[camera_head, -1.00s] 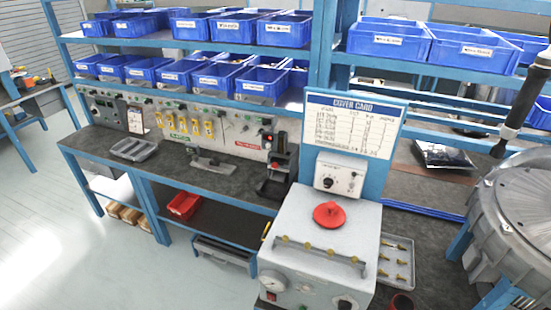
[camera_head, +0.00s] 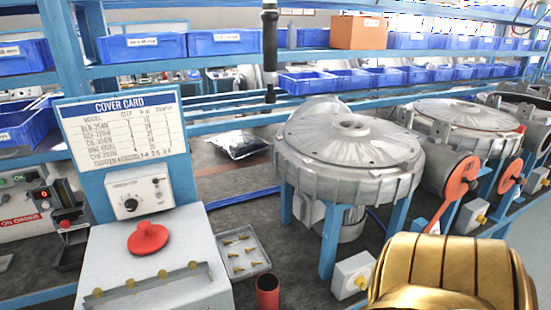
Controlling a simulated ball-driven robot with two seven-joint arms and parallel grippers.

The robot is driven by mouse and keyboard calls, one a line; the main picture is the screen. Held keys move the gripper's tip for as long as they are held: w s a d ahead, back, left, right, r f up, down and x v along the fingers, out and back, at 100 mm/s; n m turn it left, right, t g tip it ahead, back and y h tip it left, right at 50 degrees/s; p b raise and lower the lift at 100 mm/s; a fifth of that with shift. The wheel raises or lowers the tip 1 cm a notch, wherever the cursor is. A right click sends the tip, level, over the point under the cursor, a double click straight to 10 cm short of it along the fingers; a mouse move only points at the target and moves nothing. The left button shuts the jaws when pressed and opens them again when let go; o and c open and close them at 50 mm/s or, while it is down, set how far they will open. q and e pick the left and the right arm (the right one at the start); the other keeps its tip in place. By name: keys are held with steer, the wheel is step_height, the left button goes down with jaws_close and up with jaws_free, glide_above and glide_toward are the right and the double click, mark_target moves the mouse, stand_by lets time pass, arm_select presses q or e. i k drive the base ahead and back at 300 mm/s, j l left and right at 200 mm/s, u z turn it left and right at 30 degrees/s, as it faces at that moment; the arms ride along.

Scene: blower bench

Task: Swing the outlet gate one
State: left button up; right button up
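A grey blower (camera_head: 350,150) with a round ribbed lid stands on blue legs right of centre. An orange-red disc gate (camera_head: 462,178) with a handle angling down to the left covers the face of a round grey outlet right of this blower. Another orange-red gate (camera_head: 512,175) shows farther right, on the outlet by the second blower (camera_head: 466,117). Another gate is partly seen at the right edge. Neither gripper can be made out. A gold ribbed part close to the camera fills the lower right and hides the bench below the gates.
A black hanging tool (camera_head: 270,45) is above. Blue bins line the shelves.

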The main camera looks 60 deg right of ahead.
mark_target(463, 179)
steer(key=z, duration=0.45)
steer(key=l+z, duration=0.1)
steer(key=z, duration=1.65)
steer(key=i+z, duration=0.1)
steer(key=z, duration=0.3)
steer(key=l+z, duration=0.1)
steer(key=z, duration=0.35)
